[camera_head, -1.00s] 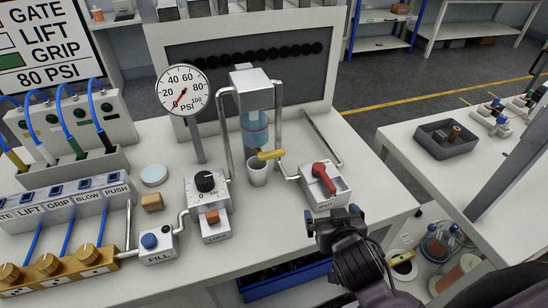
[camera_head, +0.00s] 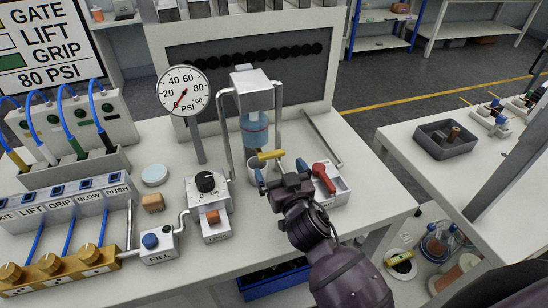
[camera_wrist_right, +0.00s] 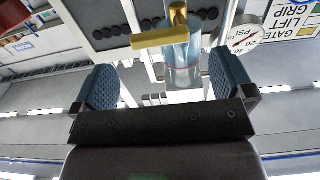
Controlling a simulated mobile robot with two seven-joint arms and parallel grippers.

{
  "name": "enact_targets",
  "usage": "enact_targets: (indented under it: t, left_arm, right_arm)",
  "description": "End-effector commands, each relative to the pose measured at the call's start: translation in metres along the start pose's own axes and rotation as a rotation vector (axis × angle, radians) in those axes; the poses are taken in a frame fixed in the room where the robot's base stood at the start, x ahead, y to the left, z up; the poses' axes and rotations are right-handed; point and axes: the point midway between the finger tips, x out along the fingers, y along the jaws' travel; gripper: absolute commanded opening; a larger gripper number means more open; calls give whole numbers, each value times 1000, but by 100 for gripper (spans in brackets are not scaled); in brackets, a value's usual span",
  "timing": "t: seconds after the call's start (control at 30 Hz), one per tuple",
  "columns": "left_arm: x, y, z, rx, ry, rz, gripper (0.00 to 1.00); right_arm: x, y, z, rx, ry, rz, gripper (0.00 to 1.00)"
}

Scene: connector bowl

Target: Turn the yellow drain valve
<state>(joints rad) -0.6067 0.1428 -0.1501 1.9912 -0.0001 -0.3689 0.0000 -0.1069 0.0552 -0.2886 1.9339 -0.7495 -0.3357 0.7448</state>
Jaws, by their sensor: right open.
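My right gripper (camera_head: 281,173) is just in front of and below the valve, jaws apart and empty. In the right wrist view the valve (camera_wrist_right: 160,38) lies ahead of the two blue finger pads, apart from both, with the clear bowl (camera_wrist_right: 182,68) behind it. The cup is partly hidden by my right gripper. My left gripper is not in view.
A red-handled switch box (camera_head: 325,185) stands right of my gripper, partly hidden. A regulator with a black knob (camera_head: 206,182) stands to the left. Metal pipes (camera_head: 278,125) flank the bowl. The gauge (camera_head: 183,91) reads near zero.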

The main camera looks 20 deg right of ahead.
Motion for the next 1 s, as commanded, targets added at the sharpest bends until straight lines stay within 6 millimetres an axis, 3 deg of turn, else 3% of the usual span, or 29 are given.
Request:
enact_targets:
  t: [0.1, 0.33, 0.77, 1.0]
  left_arm:
    - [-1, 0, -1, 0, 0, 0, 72]
    - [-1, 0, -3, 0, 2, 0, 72]
    - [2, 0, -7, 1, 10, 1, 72]
    - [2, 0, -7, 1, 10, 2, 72]
  right_arm:
    - [19, 0, -1, -2, 0, 0, 100]
    - [41, 0, 0, 0, -1, 0, 100]
    - [48, 0, 1, 1, -2, 1, 100]
    - [48, 0, 0, 1, -2, 1, 63]
